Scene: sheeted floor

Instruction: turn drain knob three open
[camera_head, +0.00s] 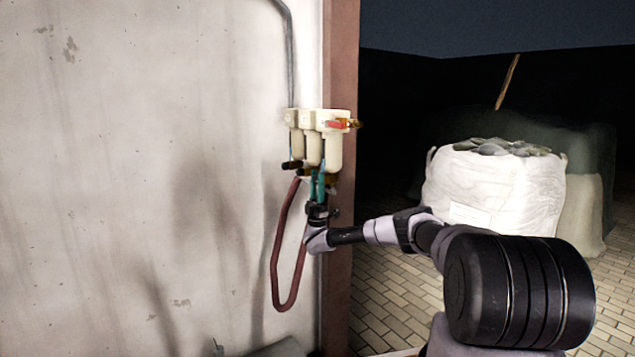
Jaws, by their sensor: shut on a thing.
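A cream filter unit (318,120) with several upright canisters is fixed on the wall by the brown post. Dark drain knobs sit under the canisters; the left one (291,165) shows clearly. The contact itself is too small to see well, and I cannot tell how far the knob is turned.
A red-handled valve (340,123) sticks out at the unit's upper right. A dark red hose (283,288) loops below, left of my arm. A grey pipe (290,55) runs above. A white bulk bag (495,190) stands on the paved floor at the right.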

